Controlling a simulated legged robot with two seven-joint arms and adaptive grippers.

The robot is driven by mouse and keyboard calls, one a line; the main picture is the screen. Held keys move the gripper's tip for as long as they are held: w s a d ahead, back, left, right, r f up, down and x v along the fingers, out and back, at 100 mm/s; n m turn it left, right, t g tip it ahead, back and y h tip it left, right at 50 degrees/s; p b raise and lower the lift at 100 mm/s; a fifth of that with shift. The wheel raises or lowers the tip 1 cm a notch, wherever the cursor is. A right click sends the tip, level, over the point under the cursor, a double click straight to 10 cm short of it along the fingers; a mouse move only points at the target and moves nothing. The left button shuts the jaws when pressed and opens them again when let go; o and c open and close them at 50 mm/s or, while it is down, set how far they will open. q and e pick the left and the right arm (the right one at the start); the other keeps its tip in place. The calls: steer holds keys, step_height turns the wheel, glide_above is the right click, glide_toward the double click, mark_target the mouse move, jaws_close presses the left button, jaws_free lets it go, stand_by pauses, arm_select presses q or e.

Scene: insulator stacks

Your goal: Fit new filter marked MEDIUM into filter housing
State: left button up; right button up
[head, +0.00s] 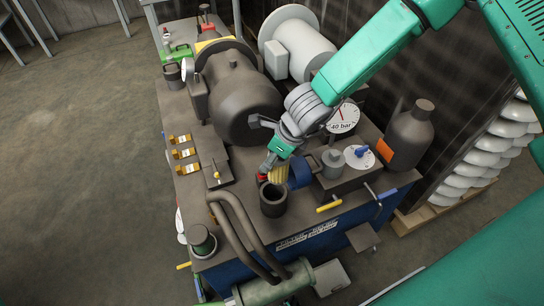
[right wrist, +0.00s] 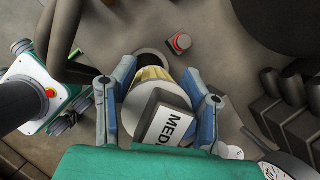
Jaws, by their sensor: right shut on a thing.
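The new filter has a yellow pleated body (head: 279,174) and a pale end cap. In the right wrist view, the filter (right wrist: 154,75) carries a white label block whose visible letters begin "MED"; the rest is cut off. My right gripper (head: 275,167) is shut on the filter, with its blue fingers (right wrist: 158,68) on either side. The filter housing (head: 272,209) is a dark, open-topped cylinder just below the filter in the head view. Its dark opening (right wrist: 151,54) shows partly behind the filter in the wrist view. I cannot tell whether the filter's lower end is inside. My left gripper is out of view.
Curved pipes (head: 238,220) rise left of the housing. A red-topped part (right wrist: 180,42) lies close beside the opening. Open floor (head: 75,150) is at left.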

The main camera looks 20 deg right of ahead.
mark_target(269, 172)
steer(key=shift+w+a+r, duration=0.1)
steer(key=shift+a+r, duration=0.1)
steer(key=shift+a, duration=0.2)
step_height(269, 172, down, 6)
steer(key=b, duration=0.4)
steer(key=shift+d+r, duration=0.1)
steer(key=shift+d, duration=0.05)
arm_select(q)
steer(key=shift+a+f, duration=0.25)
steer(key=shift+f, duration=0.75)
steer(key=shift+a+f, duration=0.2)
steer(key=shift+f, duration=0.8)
